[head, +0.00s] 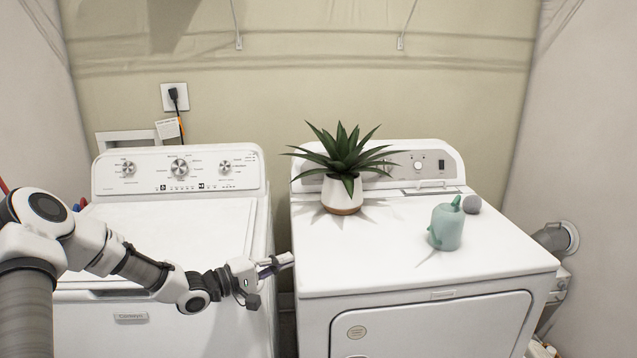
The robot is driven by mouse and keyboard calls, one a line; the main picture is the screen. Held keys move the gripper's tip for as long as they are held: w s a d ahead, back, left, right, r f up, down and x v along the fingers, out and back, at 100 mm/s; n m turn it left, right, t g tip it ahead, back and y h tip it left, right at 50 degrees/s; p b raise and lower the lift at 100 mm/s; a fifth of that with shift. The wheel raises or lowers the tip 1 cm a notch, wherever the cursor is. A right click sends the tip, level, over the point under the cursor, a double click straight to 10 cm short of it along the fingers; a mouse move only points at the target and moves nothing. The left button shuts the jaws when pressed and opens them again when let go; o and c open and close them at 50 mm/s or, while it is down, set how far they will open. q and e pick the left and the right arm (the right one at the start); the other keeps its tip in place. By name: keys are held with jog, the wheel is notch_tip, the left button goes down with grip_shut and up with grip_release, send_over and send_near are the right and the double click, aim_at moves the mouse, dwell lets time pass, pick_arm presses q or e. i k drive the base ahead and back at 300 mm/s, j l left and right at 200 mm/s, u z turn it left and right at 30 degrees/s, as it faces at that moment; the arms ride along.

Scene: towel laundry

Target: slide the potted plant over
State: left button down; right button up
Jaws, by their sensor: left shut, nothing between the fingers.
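The potted plant (343,193) has spiky green leaves and a white pot with a brown base. It stands upright on top of the right-hand white machine (400,270), near its back left, in front of the control panel. My left gripper (288,260) is shut and empty. In the picture it is below and to the left of the pot, at the left edge of that machine's top, and apart from the plant. Whether it touches the machine I cannot tell. My right gripper is not in view.
A teal watering can (446,226) and a small grey ball-like object (472,204) stand right of the plant. Another white machine (170,226) stands on the left, with a narrow gap between the two. The right machine's top is clear between plant and watering can.

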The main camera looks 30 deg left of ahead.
aim_at(341, 192)
jog(key=i+j, duration=1.2)
